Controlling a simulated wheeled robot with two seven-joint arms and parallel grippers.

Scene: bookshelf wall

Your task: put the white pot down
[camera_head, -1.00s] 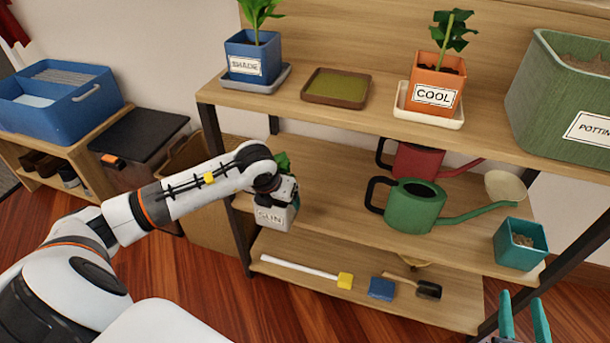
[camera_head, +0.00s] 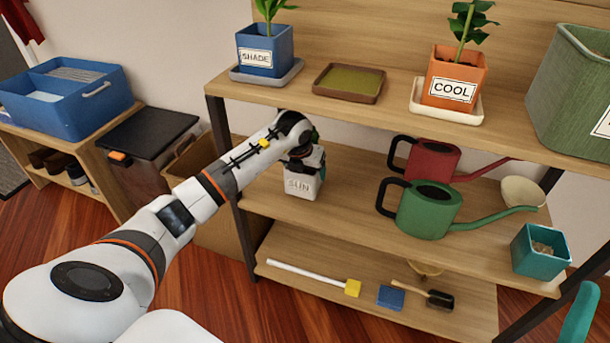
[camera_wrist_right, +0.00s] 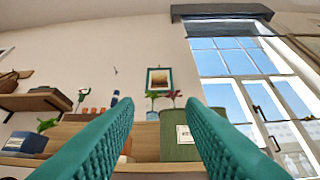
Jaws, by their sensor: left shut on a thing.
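The white pot (camera_head: 302,187) carries the label SUN and shows in the head view at the left part of the middle shelf (camera_head: 345,212). It is upright, over the shelf boards; I cannot tell whether its base touches them. My left gripper (camera_head: 307,160) is shut on the pot's upper part from above. The gripper and wrist hide most of the plant, of which a bit of green shows. My right gripper (camera_wrist_right: 161,115) is open and empty in the right wrist view, its teal fingers pointing up at the wall and shelving.
Green watering can (camera_head: 428,212) and red watering can (camera_head: 430,160) stand right of the pot, with clear board between. The top shelf (camera_head: 400,108) overhangs, holding a blue pot (camera_head: 265,50), a brown tray (camera_head: 348,83) and an orange pot (camera_head: 453,78). Tools lie below.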

